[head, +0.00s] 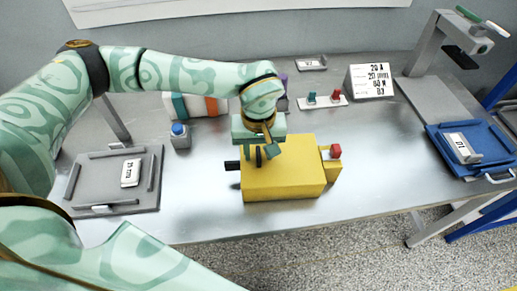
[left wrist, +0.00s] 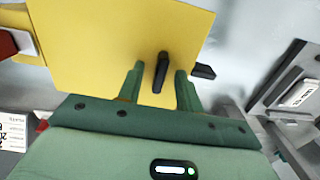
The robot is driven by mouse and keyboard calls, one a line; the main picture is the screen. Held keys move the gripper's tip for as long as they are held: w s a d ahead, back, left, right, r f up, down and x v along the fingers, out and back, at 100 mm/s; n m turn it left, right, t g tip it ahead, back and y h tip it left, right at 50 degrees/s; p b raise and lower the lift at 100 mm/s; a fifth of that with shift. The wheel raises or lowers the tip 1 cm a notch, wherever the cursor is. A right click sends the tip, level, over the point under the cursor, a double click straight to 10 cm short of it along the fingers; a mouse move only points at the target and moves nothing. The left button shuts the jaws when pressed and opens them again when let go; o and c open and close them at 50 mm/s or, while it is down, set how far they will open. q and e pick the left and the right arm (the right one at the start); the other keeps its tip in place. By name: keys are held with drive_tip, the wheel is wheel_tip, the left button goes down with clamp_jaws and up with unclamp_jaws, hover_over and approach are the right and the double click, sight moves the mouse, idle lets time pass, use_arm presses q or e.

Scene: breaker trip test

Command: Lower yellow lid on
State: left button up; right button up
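The yellow lid (head: 295,160) is the broad flat top of a yellow box-like unit (head: 285,189) near the table's front edge. I cannot tell a seam between lid and body. A black upright handle (left wrist: 162,72) stands on the yellow top. My left gripper (head: 265,153) is above the lid's left part. In the left wrist view its green fingers (left wrist: 159,88) stand on either side of the handle, with gaps visible, so it is open. A black knob (head: 232,166) sticks out at the left, and a red button (head: 336,151) is at the right. My right gripper is not in view.
A grey tray (head: 84,192) with a labelled block is at left, a blue tray (head: 500,166) at right. A blue-capped bottle (head: 180,136), switch plate (head: 323,102) and sign (head: 370,82) stand behind. The table right of the unit is clear.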

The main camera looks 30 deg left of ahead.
use_arm(q)
wheel_tip(320, 180, up, 16)
drive_tip(key=p, duration=0.3)
drive_tip(key=shift+r, duration=0.15)
